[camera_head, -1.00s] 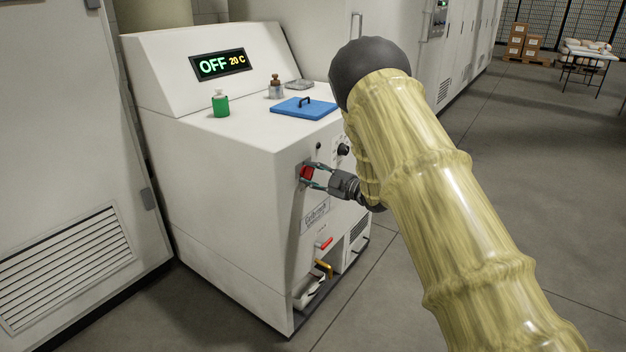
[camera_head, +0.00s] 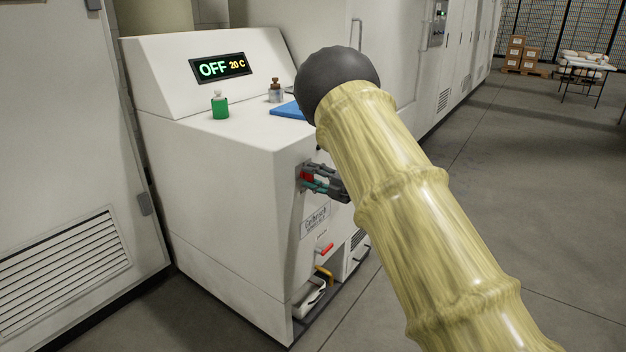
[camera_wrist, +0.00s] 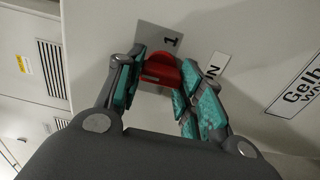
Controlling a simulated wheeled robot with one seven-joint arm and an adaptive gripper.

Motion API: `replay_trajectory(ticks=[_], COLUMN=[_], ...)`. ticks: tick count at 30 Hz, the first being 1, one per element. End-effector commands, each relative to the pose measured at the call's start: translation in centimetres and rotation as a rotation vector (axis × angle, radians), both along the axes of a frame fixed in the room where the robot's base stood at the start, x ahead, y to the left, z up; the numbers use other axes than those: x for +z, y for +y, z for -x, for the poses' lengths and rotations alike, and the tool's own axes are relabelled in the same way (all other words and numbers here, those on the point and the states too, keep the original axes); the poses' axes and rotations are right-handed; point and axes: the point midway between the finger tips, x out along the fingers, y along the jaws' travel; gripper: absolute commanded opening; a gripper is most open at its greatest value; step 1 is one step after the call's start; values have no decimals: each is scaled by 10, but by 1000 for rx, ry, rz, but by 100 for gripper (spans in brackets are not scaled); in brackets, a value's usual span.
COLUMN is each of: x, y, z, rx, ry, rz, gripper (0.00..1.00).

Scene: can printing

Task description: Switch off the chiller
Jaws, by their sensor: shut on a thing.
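The chiller (camera_head: 235,190) is a white cabinet with a sloped top, and its display (camera_head: 221,67) reads OFF and 20 C. A red rotary switch knob (camera_head: 305,174) sits on its front panel; it also shows in the wrist view (camera_wrist: 160,70) in front of a grey plate marked "1". My gripper (camera_head: 312,178) is at the knob. In the wrist view my gripper (camera_wrist: 160,88) has its teal-padded fingers closed on both sides of the red knob. My arm hides part of the front panel and the right part of the top.
A green bottle (camera_head: 220,105), a small brown-capped jar (camera_head: 276,91) and a blue lid (camera_head: 287,110) are on the chiller's top. A red-handled valve (camera_head: 324,249) and a yellow one (camera_head: 323,271) stick out low on the front. Open floor lies to the right.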

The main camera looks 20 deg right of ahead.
Motion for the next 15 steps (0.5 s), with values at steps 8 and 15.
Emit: replay_trajectory(ticks=[8,15], x=[-1,-1], y=[-1,0], z=[0,0], rx=[-1,-1], ry=[-4,-4], rz=[7,6], gripper=[13,50])
